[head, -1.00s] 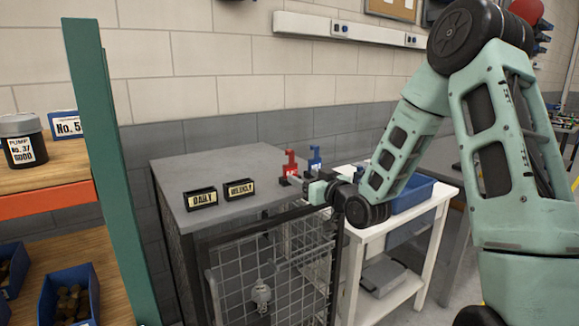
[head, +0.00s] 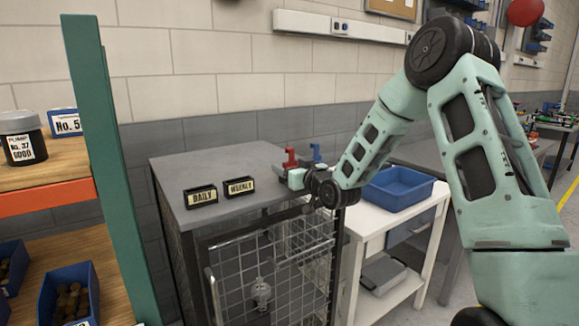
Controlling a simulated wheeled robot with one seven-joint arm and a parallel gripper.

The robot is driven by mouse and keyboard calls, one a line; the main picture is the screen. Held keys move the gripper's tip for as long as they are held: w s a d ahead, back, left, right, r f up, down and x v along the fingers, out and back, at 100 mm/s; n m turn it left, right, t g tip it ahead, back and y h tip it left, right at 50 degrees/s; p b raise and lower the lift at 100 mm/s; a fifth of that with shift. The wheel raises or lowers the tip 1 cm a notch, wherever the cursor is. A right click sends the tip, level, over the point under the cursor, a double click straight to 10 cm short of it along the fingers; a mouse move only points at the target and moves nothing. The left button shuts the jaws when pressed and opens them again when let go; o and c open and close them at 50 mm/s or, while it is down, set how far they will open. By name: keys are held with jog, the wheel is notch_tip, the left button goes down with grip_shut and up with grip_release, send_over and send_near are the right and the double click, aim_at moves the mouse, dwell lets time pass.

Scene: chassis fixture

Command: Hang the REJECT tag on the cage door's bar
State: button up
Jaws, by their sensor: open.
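A red hook-topped tag (head: 291,157) stands near the right end of the grey cabinet top, with a blue one (head: 316,152) just to its right. Their lettering is not readable here, so I cannot confirm which is the REJECT tag. My gripper (head: 290,177) is open, right in front of the red tag, and hides its lower part. I cannot tell whether the fingers are around the tag or only before it. The cage door (head: 233,268) is a wire mesh panel in the cabinet's front, below my gripper, with a grey round fitting (head: 261,292) on it.
Two black holders marked DAILY (head: 201,196) and WEEKLY (head: 240,187) stand on the cabinet top (head: 185,167). A white side table (head: 425,203) with a blue bin (head: 398,188) stands to the right. A green shelf post (head: 108,165) rises at the left.

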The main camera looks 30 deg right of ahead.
aim_at(292, 156)
jog(key=c, duration=0.8)
jog(key=shift+r, duration=0.1)
jog(key=shift+r+p, duration=0.8)
jog(key=shift+r, duration=0.9)
jog(key=shift+s, duration=0.1)
jog(key=s+b, duration=0.1)
jog(key=s, duration=0.6)
jog(key=shift+s, duration=0.4)
jog(key=shift+d+f+b, duration=0.15)
jog(key=shift+b, duration=0.15)
